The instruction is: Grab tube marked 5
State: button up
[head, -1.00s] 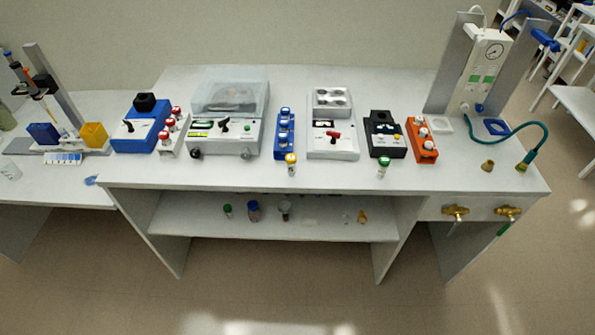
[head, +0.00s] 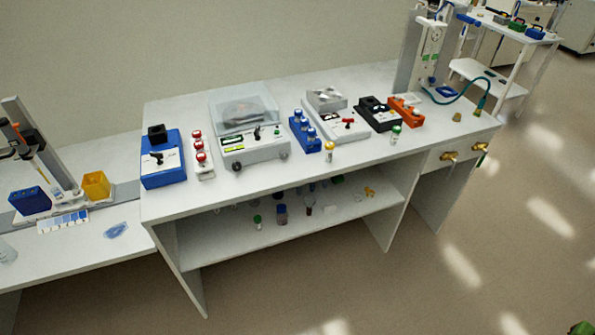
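Several capped tubes stand on the bench (head: 300,172), and no number can be read on any of them. Red-capped tubes (head: 199,145) stand in a white rack (head: 207,174). Blue-capped tubes (head: 311,134) stand in a blue rack (head: 313,148). A yellow-capped tube (head: 330,152) and a green-capped tube (head: 396,134) stand singly near the front edge. An orange rack (head: 409,117) holds tubes with pale caps, too small to make out. I cannot tell which tube is marked 5. My gripper is not in view.
The lower shelf (head: 240,240) holds small bottles. Brass valves (head: 449,156) stick out at right. Floor in front is clear.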

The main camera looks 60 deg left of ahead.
aim_at(329, 145)
jog(key=z, duration=0.3)
jog(key=k, duration=0.6)
jog(key=u, duration=2.9)
jog(key=i, duration=0.95)
jog(key=z, duration=0.05)
